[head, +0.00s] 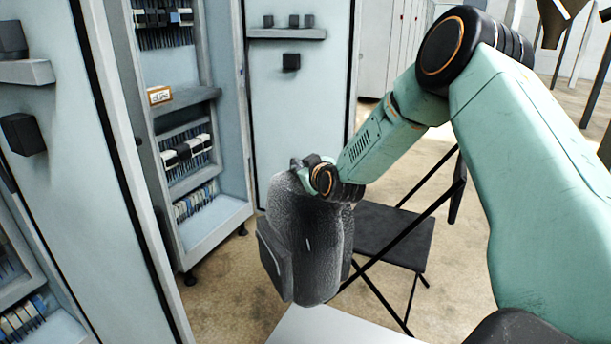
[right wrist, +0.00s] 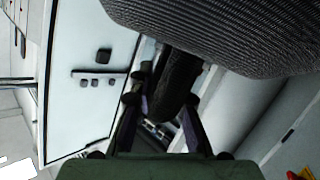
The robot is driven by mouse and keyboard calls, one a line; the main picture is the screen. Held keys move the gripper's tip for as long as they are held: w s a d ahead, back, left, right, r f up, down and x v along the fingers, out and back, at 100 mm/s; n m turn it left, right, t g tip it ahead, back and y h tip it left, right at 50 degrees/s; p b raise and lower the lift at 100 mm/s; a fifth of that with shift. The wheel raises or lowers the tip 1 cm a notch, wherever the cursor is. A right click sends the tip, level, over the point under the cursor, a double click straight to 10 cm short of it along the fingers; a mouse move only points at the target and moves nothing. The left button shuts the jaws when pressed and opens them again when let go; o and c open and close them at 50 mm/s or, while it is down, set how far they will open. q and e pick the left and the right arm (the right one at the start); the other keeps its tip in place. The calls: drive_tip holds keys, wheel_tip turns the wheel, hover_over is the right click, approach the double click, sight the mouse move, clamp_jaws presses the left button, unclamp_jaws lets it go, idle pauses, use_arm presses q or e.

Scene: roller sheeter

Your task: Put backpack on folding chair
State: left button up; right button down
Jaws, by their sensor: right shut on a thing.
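A dark grey backpack (head: 312,250) hangs upright in the middle of the head view, in front of the folding chair. My right gripper (head: 322,180) is at its top, mostly hidden behind my wrist. In the right wrist view, the gripper (right wrist: 160,125) is shut on a dark strap or handle, and the backpack's textured fabric (right wrist: 220,30) fills the top. The black folding chair (head: 400,236) stands open behind and to the right of the backpack. Its seat is partly hidden by the backpack, its upper part by my right arm. My left gripper is not in view.
Tall grey electrical cabinets (head: 190,130) stand open at the left and centre, close to the backpack. A pale flat surface (head: 335,328) lies at the bottom middle. Dark posts (head: 590,70) stand at the far right. Beige floor (head: 235,275) shows between the cabinets and the chair.

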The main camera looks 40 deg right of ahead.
drive_tip(key=shift+w+a+r+m+h, duration=0.1)
drive_tip(key=shift+w+r+m+h, duration=0.2)
drive_tip(key=shift+r+h, duration=0.15)
drive_tip(key=shift+w+a+r+m+h, duration=0.1)
drive_tip(key=shift+w+r+m+h, duration=0.05)
drive_tip(key=shift+r+m+h, duration=0.25)
drive_tip(key=shift+a+r+m+g+h, duration=0.25)
drive_tip(key=shift+r+m+g+h, duration=0.25)
drive_tip(key=shift+h, duration=0.15)
drive_tip(key=shift+s+a+r+m+g+h, duration=0.1)
drive_tip(key=shift+a+r+m+g+h, duration=0.25)
drive_tip(key=shift+m+h, duration=0.3)
drive_tip(key=shift+s+a+r+m+g+h, duration=0.15)
drive_tip(key=shift+s+a+m+g+h, duration=0.35)
drive_tip(key=shift+m+h, duration=0.2)
drive_tip(key=shift+s+a+m+g+h+b, duration=0.35)
drive_tip(key=shift+s+a+m+g+h, duration=0.65)
drive_tip(key=shift+s, duration=0.2)
drive_tip(key=s+a+m+g+h, duration=0.2)
drive_tip(key=s+a+m+g, duration=0.1)
drive_tip(key=s, duration=0.2)
drive_tip(key=shift+a+f, duration=0.2)
drive_tip(key=shift+f, duration=0.2)
drive_tip(key=shift+s, duration=0.15)
